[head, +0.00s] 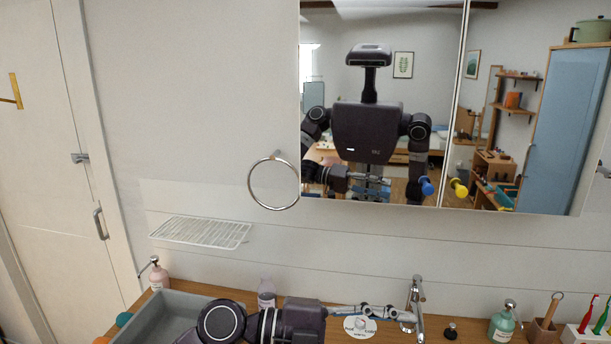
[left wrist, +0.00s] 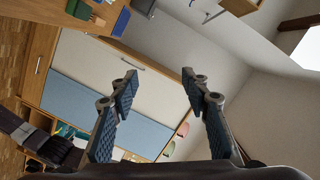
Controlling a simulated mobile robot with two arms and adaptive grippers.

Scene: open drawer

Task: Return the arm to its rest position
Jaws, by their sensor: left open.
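My left arm crosses the bottom of the head view above the wooden counter (head: 228,293). My left gripper (head: 398,315) points right, and its fingertips appear close to the chrome faucet (head: 417,296); I cannot tell whether they touch it. In the left wrist view the two blue-padded fingers of the left gripper (left wrist: 158,78) stand wide apart with nothing between them. My right gripper is not directly in view.
A grey basin (head: 170,312) lies left of the arm. Soap bottles, including a green one (head: 502,324), stand on the counter. A mirror cabinet (head: 510,207) with blue and yellow knobs, a towel ring (head: 251,190) and a wire rack (head: 200,232) are on the wall.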

